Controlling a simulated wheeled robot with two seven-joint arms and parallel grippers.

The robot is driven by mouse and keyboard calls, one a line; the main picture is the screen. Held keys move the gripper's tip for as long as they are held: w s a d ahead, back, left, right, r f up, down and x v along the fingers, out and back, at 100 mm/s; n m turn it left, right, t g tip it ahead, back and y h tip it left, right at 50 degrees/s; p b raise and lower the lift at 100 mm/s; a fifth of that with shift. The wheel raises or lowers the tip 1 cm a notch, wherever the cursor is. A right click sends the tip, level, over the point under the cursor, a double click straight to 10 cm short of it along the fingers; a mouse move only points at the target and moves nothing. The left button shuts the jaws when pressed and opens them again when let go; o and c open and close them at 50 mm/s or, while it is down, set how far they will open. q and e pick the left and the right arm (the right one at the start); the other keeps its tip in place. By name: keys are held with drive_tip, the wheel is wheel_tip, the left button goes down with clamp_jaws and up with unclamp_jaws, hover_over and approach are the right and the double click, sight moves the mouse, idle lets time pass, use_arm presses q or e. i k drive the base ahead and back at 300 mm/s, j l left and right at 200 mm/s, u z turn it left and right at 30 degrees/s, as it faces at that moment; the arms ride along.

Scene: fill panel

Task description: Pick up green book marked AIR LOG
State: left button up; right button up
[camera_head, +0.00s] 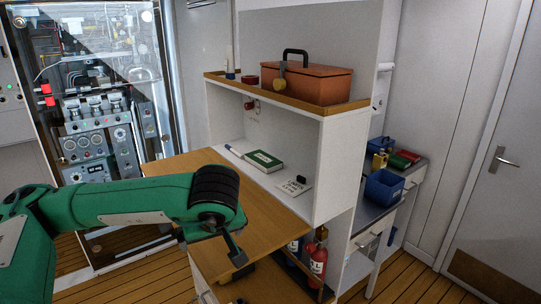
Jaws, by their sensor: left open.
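A green book (263,161) with a white label lies flat in the white shelf niche at the back of the wooden desk. Its lettering is too small to read. My green left arm comes in from the left across the desk. My left gripper (238,257) points down near the desk's front edge, open, with nothing seen in it. It is apart from the book, nearer to me and lower in the picture. My right gripper is out of view.
A white paper or card (293,187) lies right of the book. An orange toolbox (308,83) stands on the shelf above. Red extinguishers (317,259) stand below the desk. A blue bin (384,190) is on the right counter. The wooden desktop (265,217) is mostly bare.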

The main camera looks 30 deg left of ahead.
sight(267, 163)
drive_tip(key=i, duration=1.15)
